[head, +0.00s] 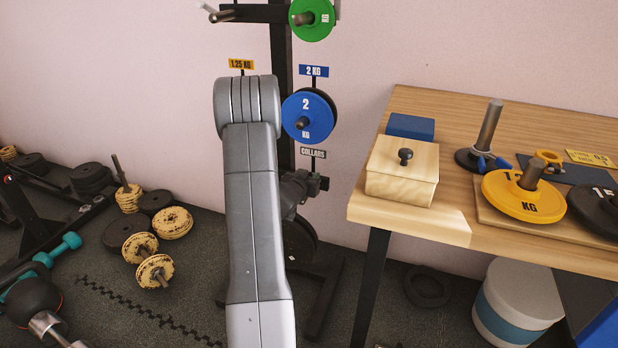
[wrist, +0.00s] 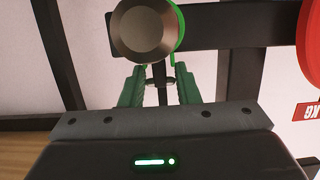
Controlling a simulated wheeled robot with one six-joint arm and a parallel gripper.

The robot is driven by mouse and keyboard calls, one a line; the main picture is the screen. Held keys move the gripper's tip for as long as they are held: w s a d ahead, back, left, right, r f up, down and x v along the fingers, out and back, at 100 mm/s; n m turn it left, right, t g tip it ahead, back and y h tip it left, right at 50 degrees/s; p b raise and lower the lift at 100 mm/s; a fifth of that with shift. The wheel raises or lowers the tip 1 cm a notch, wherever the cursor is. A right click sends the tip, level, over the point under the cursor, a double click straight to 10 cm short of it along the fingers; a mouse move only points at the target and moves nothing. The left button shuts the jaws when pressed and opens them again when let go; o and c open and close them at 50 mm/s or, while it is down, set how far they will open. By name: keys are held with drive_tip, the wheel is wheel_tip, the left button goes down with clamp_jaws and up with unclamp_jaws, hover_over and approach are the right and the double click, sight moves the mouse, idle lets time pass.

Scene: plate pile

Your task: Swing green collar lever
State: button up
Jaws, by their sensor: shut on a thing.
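In the wrist view, a thin green collar (wrist: 179,30) shows around a metal peg, mostly hidden behind the peg's round brown-grey end (wrist: 145,30). Its dark, narrow lever (wrist: 159,73) points toward me, below the peg end. My gripper (wrist: 159,82) has its two green fingers on either side of this lever and is shut on it. In the head view my grey arm stands in front of the rack; I cannot make out the green collar or my fingertips there.
The dark rack post (head: 281,45) carries a green plate (head: 325,12) and a blue 2 KG plate (head: 318,105). A wooden table (head: 450,110) with a lidded box (head: 402,180) and a yellow plate (head: 512,200) stands right. A red plate (wrist: 311,35) is beside my gripper.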

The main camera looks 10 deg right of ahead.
drive_tip(key=shift+f, duration=0.5)
drive_tip(key=shift+w, duration=0.1)
drive_tip(key=c, duration=0.4)
drive_tip(key=shift+f+b, duration=0.2)
drive_tip(key=shift+b, duration=0.25)
drive_tip(key=o, duration=0.8)
drive_tip(key=shift+f, duration=0.15)
